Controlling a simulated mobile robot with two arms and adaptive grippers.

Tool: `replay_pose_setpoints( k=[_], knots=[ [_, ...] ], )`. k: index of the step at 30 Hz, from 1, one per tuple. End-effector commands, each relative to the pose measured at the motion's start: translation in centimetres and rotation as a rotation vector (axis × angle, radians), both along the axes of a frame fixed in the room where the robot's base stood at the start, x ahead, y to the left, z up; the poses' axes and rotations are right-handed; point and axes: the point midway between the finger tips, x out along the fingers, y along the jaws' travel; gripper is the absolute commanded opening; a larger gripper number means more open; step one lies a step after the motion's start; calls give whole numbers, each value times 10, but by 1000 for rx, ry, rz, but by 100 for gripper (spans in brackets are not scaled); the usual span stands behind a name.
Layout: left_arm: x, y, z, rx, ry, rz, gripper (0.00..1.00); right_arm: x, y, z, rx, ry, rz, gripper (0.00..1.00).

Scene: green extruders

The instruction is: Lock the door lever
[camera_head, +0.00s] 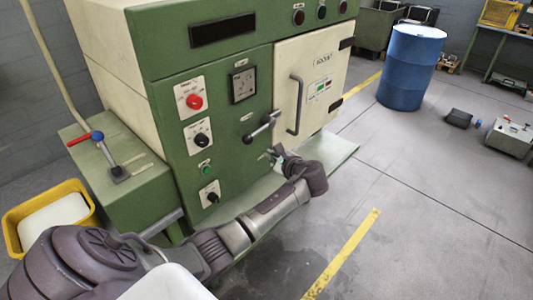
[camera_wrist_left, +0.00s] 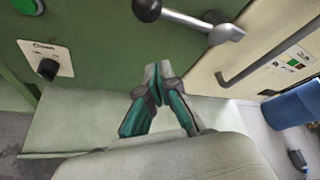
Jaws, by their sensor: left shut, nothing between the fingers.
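The door lever (camera_head: 261,128) is a metal bar with a dark ball knob, on the green machine front just left of the cream door (camera_head: 313,75). In the head view its knob points down and left from the hub. In the left wrist view the lever (camera_wrist_left: 185,18) crosses the top, with the knob at left and the hub at right. My left gripper (camera_head: 273,155) is just below the lever, apart from it. In the left wrist view its green-sided fingers (camera_wrist_left: 156,74) meet at the tips and hold nothing. My right gripper is out of view.
The door has a vertical grey handle (camera_head: 296,105) and looks closed. Knobs and a red button (camera_head: 194,101) sit left of the lever. A red-and-blue lever (camera_head: 97,137) stands on the side box. A blue barrel (camera_head: 410,67) stands at the back right. The right floor is mostly clear.

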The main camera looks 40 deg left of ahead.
Motion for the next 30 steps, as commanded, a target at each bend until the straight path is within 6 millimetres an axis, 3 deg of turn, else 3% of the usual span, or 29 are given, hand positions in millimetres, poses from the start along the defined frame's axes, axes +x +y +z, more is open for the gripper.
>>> replay_pose_setpoints(
  k=[6, 16, 25, 28, 30],
  knots=[
    [-6, -21, 7, -2, 1, -2, 0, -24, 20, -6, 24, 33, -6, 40],
    [-8, -23, 9, -1, 1, -2, 0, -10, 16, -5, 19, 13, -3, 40],
    [-7, -23, 8, -2, 1, -2, 0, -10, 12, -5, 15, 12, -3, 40],
    [-9, -25, -7, -21, 9, -12, 0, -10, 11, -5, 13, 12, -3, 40],
    [-11, -28, -34, -58, 19, -32, 0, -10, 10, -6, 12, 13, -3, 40]
  ],
)
